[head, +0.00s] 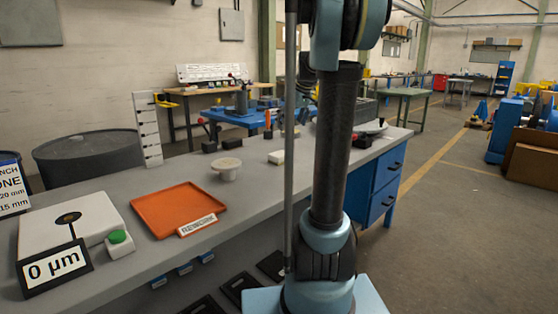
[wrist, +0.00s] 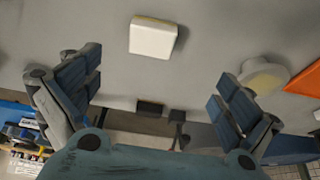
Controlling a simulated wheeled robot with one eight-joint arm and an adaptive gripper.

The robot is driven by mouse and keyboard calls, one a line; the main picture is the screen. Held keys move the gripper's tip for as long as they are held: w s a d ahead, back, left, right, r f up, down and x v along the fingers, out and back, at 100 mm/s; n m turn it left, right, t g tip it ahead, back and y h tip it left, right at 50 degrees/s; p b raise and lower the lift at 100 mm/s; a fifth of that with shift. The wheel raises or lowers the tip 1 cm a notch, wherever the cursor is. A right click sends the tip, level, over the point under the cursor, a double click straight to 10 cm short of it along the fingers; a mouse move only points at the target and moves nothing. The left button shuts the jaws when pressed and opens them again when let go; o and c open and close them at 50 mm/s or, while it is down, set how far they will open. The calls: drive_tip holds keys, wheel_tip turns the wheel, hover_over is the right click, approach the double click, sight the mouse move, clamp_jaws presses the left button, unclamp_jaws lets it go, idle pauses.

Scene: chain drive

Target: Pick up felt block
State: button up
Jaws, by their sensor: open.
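The felt block is a small white block with a tan edge (head: 276,157). It lies on the grey bench, partly beside my arm column in the head view. In the wrist view the felt block (wrist: 153,38) lies on the grey surface near the top centre, beyond my fingertips. My gripper (wrist: 160,72) is open and empty, with one finger at the left and one at the right. The block is in line with the gap between them and apart from both. My gripper cannot be made out in the head view.
A pale round pedestal dish (head: 227,168) stands near the block; it also shows in the wrist view (wrist: 263,76). An orange tray (head: 175,208) lies left of it on the bench (head: 255,190). Small dark blocks (wrist: 150,107) show in the wrist view.

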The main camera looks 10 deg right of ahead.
sight(280, 153)
drive_tip(key=x, duration=0.5)
drive_tip(key=w+x, duration=0.1)
drive_tip(key=x, duration=1.1)
drive_tip(key=shift+w+d, duration=0.2)
drive_tip(key=shift+w, duration=0.3)
drive_tip(key=c, duration=1.3)
drive_tip(key=shift+r, duration=0.1)
wheel_tip(280, 153, up, 10)
drive_tip(key=shift+f, duration=0.1)
